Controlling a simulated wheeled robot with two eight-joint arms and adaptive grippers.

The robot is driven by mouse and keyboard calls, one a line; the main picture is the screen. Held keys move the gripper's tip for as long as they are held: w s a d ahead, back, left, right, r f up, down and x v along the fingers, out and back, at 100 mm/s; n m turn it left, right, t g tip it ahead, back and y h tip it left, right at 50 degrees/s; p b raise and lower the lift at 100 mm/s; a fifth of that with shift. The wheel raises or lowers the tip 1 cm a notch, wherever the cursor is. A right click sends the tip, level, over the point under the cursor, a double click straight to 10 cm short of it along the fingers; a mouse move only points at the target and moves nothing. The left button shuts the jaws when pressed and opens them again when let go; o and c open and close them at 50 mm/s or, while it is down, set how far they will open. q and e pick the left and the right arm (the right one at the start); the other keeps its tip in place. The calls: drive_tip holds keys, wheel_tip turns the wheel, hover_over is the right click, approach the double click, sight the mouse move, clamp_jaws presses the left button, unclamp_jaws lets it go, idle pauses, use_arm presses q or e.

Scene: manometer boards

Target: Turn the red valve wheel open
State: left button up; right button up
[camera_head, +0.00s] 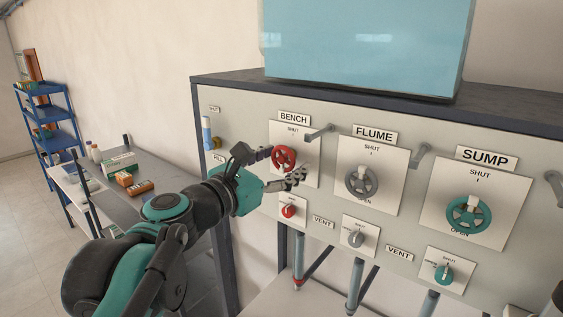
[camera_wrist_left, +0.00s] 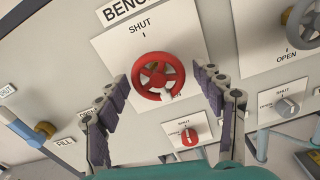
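The red valve wheel (camera_head: 283,158) is on the white BENCH plate, which has a SHUT mark above the wheel. It also shows in the left wrist view (camera_wrist_left: 158,77), with a pale mark near its lower right rim. My left gripper (camera_head: 278,165) is in front of the BENCH plate. In the left wrist view its two fingers (camera_wrist_left: 160,88) are spread wide, one on each side of the wheel, with nothing between them touching it that I can see. The gap in depth to the wheel is hard to judge.
A small red knob (camera_head: 289,211) sits just below the BENCH plate. The grey FLUME wheel (camera_head: 361,181) and green SUMP wheel (camera_head: 469,214) are to the right. A grey bracket (camera_head: 318,132) sticks out beside the BENCH plate. A blue-handled valve (camera_head: 207,133) is at left.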

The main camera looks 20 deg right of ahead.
use_arm(q)
drive_tip(key=v, duration=1.2)
drive_tip(key=s+a+f+m+g+y+b, duration=0.15)
drive_tip(key=f+m+b, duration=0.35)
drive_tip(key=f, duration=0.9)
drive_tip(key=s+a+f+m+y+b, duration=0.1)
drive_tip(key=a+f+m+y+b, duration=0.2)
drive_tip(key=f+b, duration=0.75)
drive_tip(key=s+a+f+m+g+y+b, duration=0.1)
drive_tip(key=a+f+m+y+b, duration=0.3)
drive_tip(key=f, duration=1.3)
drive_tip(key=s+a+f+m+y+b, duration=0.2)
drive_tip(key=a+f+m+b, duration=0.2)
drive_tip(key=f, duration=0.6)
drive_tip(key=s+a+f+m+g+y+b, duration=0.1)
drive_tip(key=a+f+b, duration=0.4)
drive_tip(key=f, duration=0.6)
drive_tip(key=s+a+f+m+y+b, duration=0.2)
drive_tip(key=a+f+m+b, duration=0.3)
drive_tip(key=f, duration=0.6)
drive_tip(key=shift+s+a+f+m+y, duration=0.3)
drive_tip(key=shift+s+m, duration=0.2)
drive_tip(key=shift+m, duration=0.3)
